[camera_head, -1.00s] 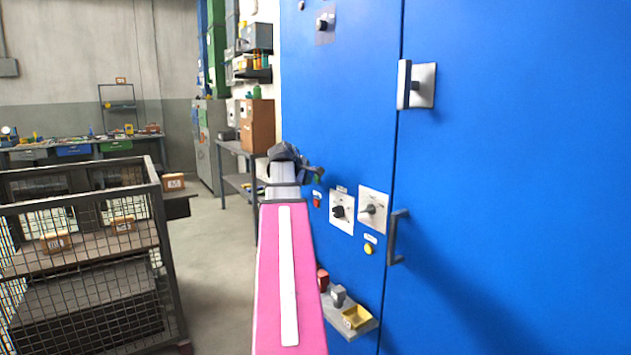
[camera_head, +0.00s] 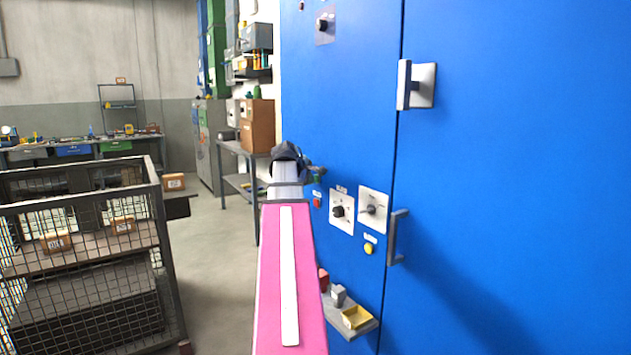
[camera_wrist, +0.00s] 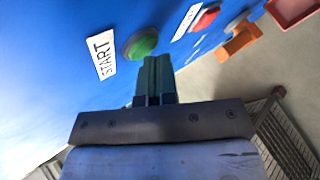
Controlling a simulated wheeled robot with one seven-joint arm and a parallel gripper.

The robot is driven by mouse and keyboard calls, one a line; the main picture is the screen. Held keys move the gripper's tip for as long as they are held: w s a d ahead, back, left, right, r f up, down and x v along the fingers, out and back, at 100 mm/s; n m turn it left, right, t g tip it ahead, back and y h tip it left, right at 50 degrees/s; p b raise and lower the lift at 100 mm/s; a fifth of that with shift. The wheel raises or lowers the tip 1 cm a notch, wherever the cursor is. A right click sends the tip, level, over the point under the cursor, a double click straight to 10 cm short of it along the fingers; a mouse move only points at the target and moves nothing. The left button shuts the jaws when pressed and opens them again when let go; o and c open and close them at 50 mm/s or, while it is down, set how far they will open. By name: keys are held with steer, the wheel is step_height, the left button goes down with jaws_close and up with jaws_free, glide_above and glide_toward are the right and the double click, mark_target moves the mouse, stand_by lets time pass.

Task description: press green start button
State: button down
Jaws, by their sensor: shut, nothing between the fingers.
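The green start button (camera_wrist: 141,43) is on the blue panel in the wrist view, beside a white START label (camera_wrist: 102,54). My gripper (camera_wrist: 157,62) is shut and empty, its fingertips just below the button in that view. I cannot tell whether they touch it or the panel. In the head view my gripper (camera_head: 316,171) is close to the blue cabinet (camera_head: 340,120), above the red button (camera_head: 317,198). The green button is hard to make out there, hidden by or lost against the gripper. The red button also shows in the wrist view (camera_wrist: 206,18).
Right of my gripper are two knob plates (camera_head: 342,211) and a yellow button (camera_head: 368,248). A small shelf (camera_head: 345,322) with bins juts out below. A wire cage cart (camera_head: 165,250) stands at left, with clear floor (camera_head: 220,270) between.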

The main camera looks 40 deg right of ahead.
steer(key=shift+d, duration=0.2)
steer(key=shift+a, duration=0.15)
stand_by(0.4)
steer(key=shift+a, duration=0.7)
steer(key=shift+w, duration=0.1)
steer(key=a, duration=0.5)
steer(key=shift+w, duration=0.25)
stand_by(0.6)
